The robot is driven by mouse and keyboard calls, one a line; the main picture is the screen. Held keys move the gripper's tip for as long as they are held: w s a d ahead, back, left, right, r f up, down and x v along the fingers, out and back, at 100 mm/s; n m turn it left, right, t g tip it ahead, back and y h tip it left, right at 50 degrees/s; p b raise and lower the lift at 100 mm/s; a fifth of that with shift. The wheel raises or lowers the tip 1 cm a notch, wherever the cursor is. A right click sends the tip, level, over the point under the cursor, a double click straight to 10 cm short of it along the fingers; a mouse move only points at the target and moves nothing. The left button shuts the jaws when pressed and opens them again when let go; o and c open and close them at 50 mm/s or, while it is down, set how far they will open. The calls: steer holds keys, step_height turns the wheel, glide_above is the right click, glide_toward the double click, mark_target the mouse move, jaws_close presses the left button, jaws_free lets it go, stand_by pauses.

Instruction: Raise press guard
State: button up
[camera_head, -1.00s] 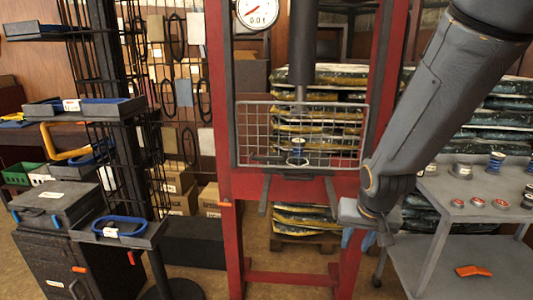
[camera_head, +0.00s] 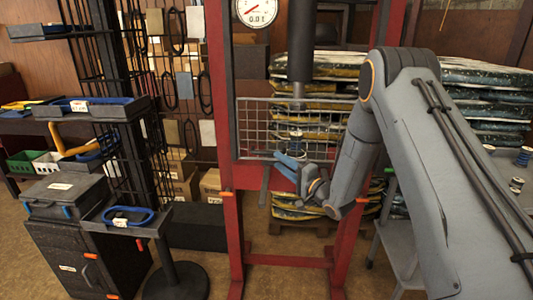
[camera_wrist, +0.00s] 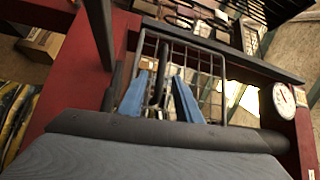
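The press guard (camera_head: 262,128) is a grey wire-mesh panel in a thin frame. It hangs upright across the front of the red press frame (camera_head: 224,150), low down, at about the level of the press bed. My gripper (camera_head: 281,164) is at the lower middle of the guard in the head view, with blue fingers pointing left. In the wrist view the guard's mesh (camera_wrist: 208,66) lies beyond the fingers. The two blue fingers (camera_wrist: 158,92) stand apart, with dark bars visible between them. I cannot tell whether they touch the guard.
The gauge (camera_head: 256,11) hangs above the guard, beside the dark press ram (camera_head: 299,50). A grey cart (camera_head: 395,235) stands at the right, partly behind my arm. A rack with blue-edged trays (camera_head: 88,108) stands at the left.

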mark_target(267, 153)
steer(key=shift+y, duration=0.3)
steer(key=p+x, duration=0.2)
steer(key=x, duration=0.6)
steer(key=shift+s+a, duration=0.1)
steer(key=shift+s, duration=0.05)
steer(key=shift+c, duration=0.3)
jaws_close()
